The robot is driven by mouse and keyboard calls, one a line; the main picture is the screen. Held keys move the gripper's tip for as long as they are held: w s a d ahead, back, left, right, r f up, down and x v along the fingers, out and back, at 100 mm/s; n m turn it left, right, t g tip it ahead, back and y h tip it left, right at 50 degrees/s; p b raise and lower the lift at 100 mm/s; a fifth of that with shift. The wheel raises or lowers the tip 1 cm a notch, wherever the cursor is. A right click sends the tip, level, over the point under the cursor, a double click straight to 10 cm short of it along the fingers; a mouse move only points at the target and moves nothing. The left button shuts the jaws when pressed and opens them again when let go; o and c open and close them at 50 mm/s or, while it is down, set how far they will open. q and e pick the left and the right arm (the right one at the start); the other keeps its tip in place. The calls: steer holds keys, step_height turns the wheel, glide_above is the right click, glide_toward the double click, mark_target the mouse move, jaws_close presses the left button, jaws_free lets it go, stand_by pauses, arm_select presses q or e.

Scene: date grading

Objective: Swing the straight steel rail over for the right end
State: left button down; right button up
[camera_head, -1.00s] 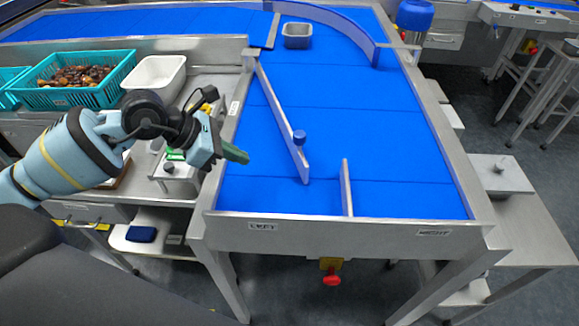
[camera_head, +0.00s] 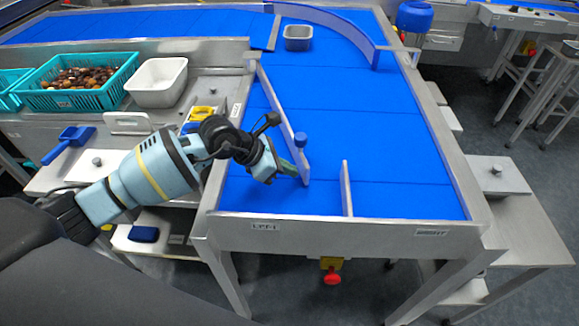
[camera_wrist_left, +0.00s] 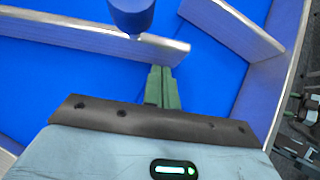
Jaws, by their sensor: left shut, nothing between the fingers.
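The straight steel rail (camera_head: 281,112) stands on edge on the blue belt, running from the upper left side wall to a free end near the middle. A blue knob (camera_head: 300,139) stands on it near that end. In the left wrist view the rail (camera_wrist_left: 75,32) crosses the top left, with the knob (camera_wrist_left: 131,14) above. My left gripper (camera_head: 291,172) is shut and empty, low over the belt on the left side of the rail's free end. Its green fingertips (camera_wrist_left: 161,78) are close to the rail; contact cannot be told. My right gripper is not in view.
A short fixed divider (camera_head: 346,188) stands at the belt's front edge, right of the rail's end. A curved rail (camera_head: 335,24) and a grey tub (camera_head: 298,37) are at the far end. The belt's right half (camera_head: 395,140) is clear.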

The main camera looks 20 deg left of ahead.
arm_select(q)
steer(key=shift+w+d, duration=0.15)
steer(key=shift+d, duration=0.1)
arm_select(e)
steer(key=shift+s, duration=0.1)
arm_select(q)
steer(key=shift+d, duration=0.1)
